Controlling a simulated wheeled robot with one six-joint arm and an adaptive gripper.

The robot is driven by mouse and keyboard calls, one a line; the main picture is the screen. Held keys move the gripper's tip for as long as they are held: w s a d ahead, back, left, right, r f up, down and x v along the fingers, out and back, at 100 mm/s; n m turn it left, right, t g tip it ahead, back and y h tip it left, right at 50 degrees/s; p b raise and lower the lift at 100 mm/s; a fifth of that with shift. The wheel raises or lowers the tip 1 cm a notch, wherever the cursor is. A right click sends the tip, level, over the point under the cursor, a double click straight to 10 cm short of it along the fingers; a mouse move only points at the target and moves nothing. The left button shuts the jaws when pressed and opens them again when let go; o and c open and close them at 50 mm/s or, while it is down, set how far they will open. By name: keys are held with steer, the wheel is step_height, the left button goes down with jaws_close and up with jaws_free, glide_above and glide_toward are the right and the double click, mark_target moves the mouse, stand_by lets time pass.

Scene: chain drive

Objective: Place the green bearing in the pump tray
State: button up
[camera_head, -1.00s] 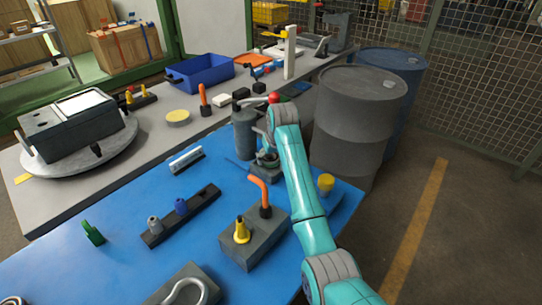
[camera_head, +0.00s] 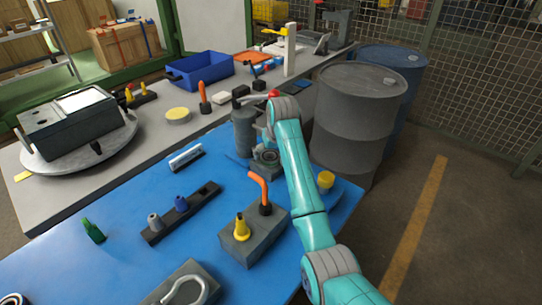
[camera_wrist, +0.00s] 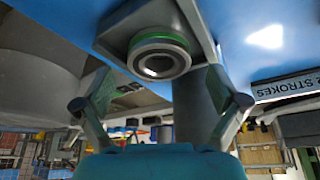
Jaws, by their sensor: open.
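The green bearing (camera_wrist: 160,55) is a metal ring with a green band and a dark bore. In the wrist view it sits on a grey, square-edged pump tray (camera_wrist: 112,42), beside a dark grey cylinder. In the head view the tray (camera_head: 258,170) stands on the blue table at the foot of the grey pump body (camera_head: 243,132), with the bearing's ring (camera_head: 270,161) at it. My gripper (camera_wrist: 160,82) is open, its fingers spread apart to either side below the bearing in the picture, not touching it. Whether the bearing is fully seated is unclear.
A dark holder (camera_head: 180,213), a white-topped bar (camera_head: 186,158) and a small green piece (camera_head: 93,230) lie left. A grey drum (camera_head: 358,115) stands right, beyond the table.

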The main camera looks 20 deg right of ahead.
steer(key=v, duration=1.1)
steer(key=shift+r, duration=0.25)
steer(key=shift+s+d, duration=0.1)
steer(key=shift+s, duration=0.05)
